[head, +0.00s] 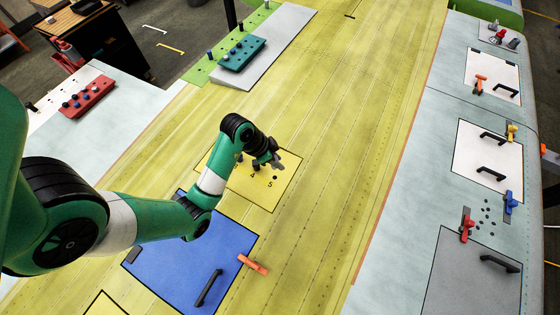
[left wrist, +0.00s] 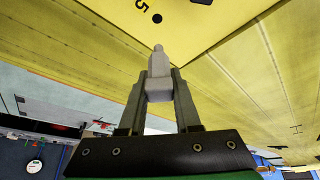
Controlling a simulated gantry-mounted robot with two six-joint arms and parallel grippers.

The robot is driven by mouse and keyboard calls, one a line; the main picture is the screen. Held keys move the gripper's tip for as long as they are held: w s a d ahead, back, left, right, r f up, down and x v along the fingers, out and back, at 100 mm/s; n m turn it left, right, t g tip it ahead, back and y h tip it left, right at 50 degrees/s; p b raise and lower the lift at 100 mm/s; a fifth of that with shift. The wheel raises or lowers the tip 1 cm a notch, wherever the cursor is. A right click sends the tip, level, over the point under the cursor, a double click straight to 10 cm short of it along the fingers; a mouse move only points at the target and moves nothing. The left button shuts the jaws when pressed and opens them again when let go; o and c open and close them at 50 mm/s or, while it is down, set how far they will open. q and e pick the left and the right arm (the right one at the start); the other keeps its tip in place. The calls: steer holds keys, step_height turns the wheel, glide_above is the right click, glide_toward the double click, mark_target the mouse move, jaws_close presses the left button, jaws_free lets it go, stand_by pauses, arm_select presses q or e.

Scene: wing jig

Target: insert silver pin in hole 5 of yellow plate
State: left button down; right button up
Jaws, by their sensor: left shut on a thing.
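The yellow plate (head: 281,193) lies on the yellow wing skin, with the printed numbers 4 and 5 showing. Hole 5 (head: 275,178) is a dark dot beside its number; it also shows in the left wrist view (left wrist: 157,18). My left gripper (head: 275,163) is over the plate close to hole 5 and covers part of the plate. In the left wrist view it is shut on the silver pin (left wrist: 158,75), a light grey piece with a narrower tip pointing toward the plate. The tip appears apart from hole 5. My right gripper is not in view.
A blue panel (head: 190,255) with a black handle and an orange clamp (head: 253,264) lies nearer me. A teal block (head: 242,52) and a red block (head: 88,97) with pins stand farther off. White panels with clamps line the right side. The wing's middle is clear.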

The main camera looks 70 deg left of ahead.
arm_select(q)
steer(key=b, duration=0.6)
glide_above(281, 176)
steer(key=s, duration=0.1)
steer(key=shift+s+a+f, duration=0.1)
steer(key=shift+f, duration=3)
steer(key=shift+f+b, duration=1.2)
steer(key=shift+f, duration=0.25)
steer(key=c, duration=0.5)
jaws_free()
steer(key=shift+c, duration=0.2)
